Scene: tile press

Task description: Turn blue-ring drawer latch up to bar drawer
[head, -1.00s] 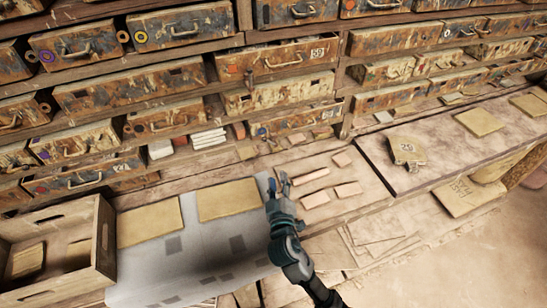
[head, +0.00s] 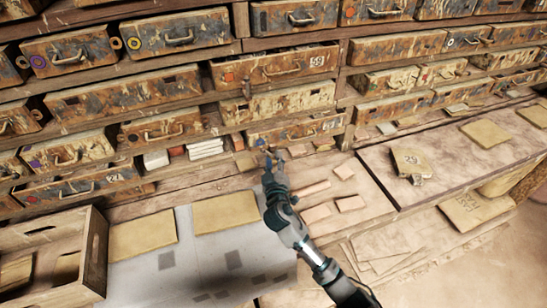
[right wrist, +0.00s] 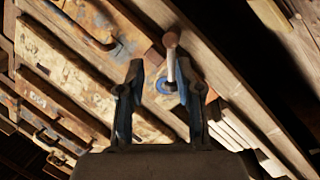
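In the head view my right gripper (head: 270,158) points at the front of a low, rusty, paint-worn drawer (head: 300,131) with a small blue mark (head: 261,142) near its left end. In the right wrist view the blue ring (right wrist: 165,86) shows between the two fingers of my right gripper (right wrist: 160,72). A pale latch peg with a round brown end (right wrist: 170,42) stands in front of the ring, between the fingertips and nearer the right one. The fingers are apart; I cannot tell whether either touches the peg. My left gripper is out of view.
Other drawers fill the rack above and beside. White tiles (head: 205,148) lie on a shelf left of the gripper. Pinkish bars (head: 312,188) lie on the bench to its right. A wooden crate (head: 95,250) stands at lower left.

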